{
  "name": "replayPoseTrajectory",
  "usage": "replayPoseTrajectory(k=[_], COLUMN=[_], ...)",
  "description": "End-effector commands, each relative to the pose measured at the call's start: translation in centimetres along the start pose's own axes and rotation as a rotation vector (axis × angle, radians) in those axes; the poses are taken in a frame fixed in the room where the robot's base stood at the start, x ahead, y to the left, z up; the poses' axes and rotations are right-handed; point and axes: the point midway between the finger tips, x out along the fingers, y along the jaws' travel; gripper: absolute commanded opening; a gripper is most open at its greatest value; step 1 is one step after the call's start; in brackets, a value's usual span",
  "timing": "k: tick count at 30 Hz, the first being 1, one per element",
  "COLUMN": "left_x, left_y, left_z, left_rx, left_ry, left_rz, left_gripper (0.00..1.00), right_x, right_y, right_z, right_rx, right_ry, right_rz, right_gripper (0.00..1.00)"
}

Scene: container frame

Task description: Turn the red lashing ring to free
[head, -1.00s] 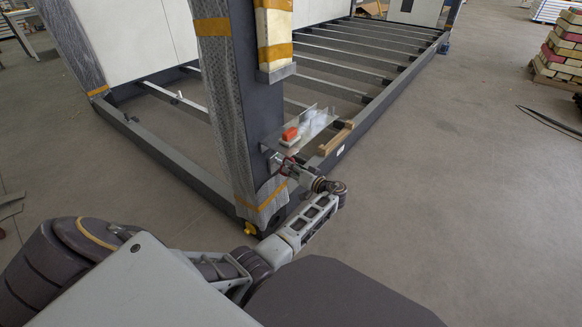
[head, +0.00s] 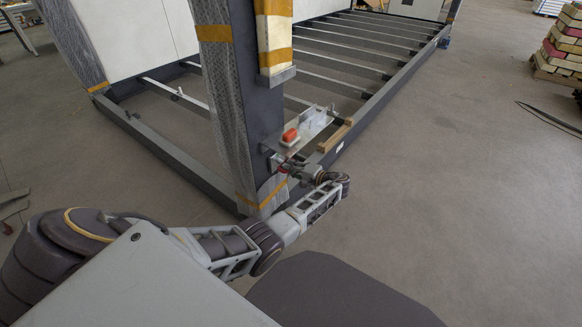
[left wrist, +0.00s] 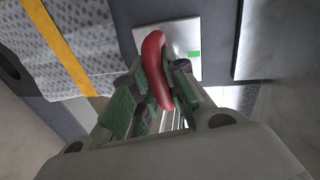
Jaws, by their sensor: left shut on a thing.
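The red lashing ring (left wrist: 156,66) shows in the left wrist view, mounted at a pale metal plate (left wrist: 187,36) with a small green mark on it. My left gripper (left wrist: 155,92) is shut on the ring, one green-padded finger on each side. In the head view my left gripper (head: 290,168) is at the foot of the wrapped corner post, with only a bit of red showing beside it. The fingers and wrist hide part of the ring. My right gripper is not in view.
The dark corner post (head: 258,110) has bubble wrap and orange tape. A small shelf (head: 311,128) beside it holds an orange-red object (head: 290,136) and a wooden piece (head: 336,136). Frame rails run behind.

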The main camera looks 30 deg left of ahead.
Motion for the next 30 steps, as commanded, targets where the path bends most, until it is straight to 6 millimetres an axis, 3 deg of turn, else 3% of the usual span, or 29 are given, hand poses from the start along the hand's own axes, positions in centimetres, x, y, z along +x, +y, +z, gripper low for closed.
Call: replayPoseTrajectory(k=[9, 21, 22, 24, 27, 30], left_x=[-0.01, -0.02, -0.02, -0.02, -0.02, -0.02], left_y=[-0.01, 0.01, 0.01, 0.01, 0.00, 0.01], left_z=[-0.09, -0.09, -0.09, -0.10, -0.09, -0.07], left_rx=[0.102, 0.112, 0.112, 0.111, 0.110, 0.110], left_ry=[-0.018, -0.019, -0.019, -0.019, -0.020, -0.020], left_rz=[0.002, 0.001, 0.001, 0.001, 0.001, 0.001], left_gripper=[0.00, 0.00, 0.16, 0.25, 0.37, 0.37], right_x=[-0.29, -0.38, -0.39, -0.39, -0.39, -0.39], right_y=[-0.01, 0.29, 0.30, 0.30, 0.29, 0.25], right_z=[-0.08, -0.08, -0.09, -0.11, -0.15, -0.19], right_rx=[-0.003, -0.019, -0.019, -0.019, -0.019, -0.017], right_ry=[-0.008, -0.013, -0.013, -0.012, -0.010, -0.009], right_rz=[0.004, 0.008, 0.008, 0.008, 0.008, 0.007], right_gripper=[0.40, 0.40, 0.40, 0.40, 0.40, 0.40])
